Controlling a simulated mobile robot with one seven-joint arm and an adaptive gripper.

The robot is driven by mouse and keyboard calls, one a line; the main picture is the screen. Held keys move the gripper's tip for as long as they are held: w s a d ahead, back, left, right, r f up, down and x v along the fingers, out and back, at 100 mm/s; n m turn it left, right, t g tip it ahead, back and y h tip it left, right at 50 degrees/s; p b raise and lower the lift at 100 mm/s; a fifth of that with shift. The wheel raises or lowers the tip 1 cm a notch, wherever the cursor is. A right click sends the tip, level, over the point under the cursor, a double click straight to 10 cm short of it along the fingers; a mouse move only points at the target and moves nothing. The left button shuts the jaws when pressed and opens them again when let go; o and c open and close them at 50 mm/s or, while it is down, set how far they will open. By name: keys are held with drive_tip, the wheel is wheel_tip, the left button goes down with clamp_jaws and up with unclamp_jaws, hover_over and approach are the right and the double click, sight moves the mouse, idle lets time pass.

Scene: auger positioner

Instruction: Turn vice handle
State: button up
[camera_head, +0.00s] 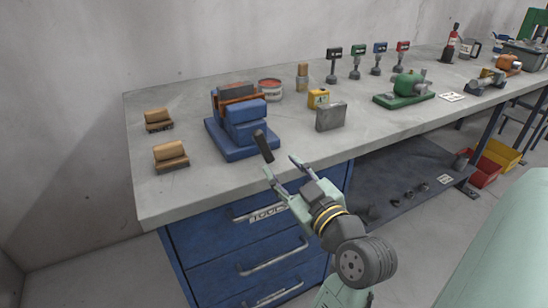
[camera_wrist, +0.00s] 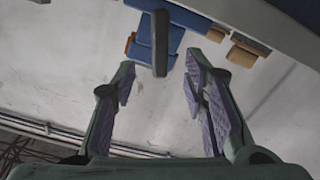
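The blue vice (camera_head: 240,128) stands on the grey workbench near its left front, with an orange-brown part and a grey block on top. Its dark handle (camera_head: 264,147) sticks out toward the front edge and slants downward. My gripper (camera_head: 281,168) is open and empty just in front of the bench edge, with its fingertips close to the handle's lower end but apart from it. In the wrist view, the handle (camera_wrist: 160,45) hangs beyond and between the open fingers of my gripper (camera_wrist: 158,82), with the blue vice (camera_wrist: 150,22) behind it.
Two tan blocks (camera_head: 171,154) lie left of the vice. A red-and-white can (camera_head: 270,88), a yellow box (camera_head: 318,98) and a grey block (camera_head: 331,116) stand behind and right. Blue drawers (camera_head: 270,250) lie below the benchtop (camera_head: 210,190). A green machine (camera_head: 405,90) stands farther right.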

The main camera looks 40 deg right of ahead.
sight(265, 148)
drive_tip(key=shift+v, duration=1.1)
drive_tip(key=x, duration=0.4)
drive_tip(key=b+x, duration=0.1)
drive_tip(key=x, duration=0.7)
drive_tip(key=shift+a+r+b, duration=0.15)
drive_tip(key=shift+r+b, duration=0.1)
drive_tip(key=shift+b, duration=0.1)
clamp_jaws()
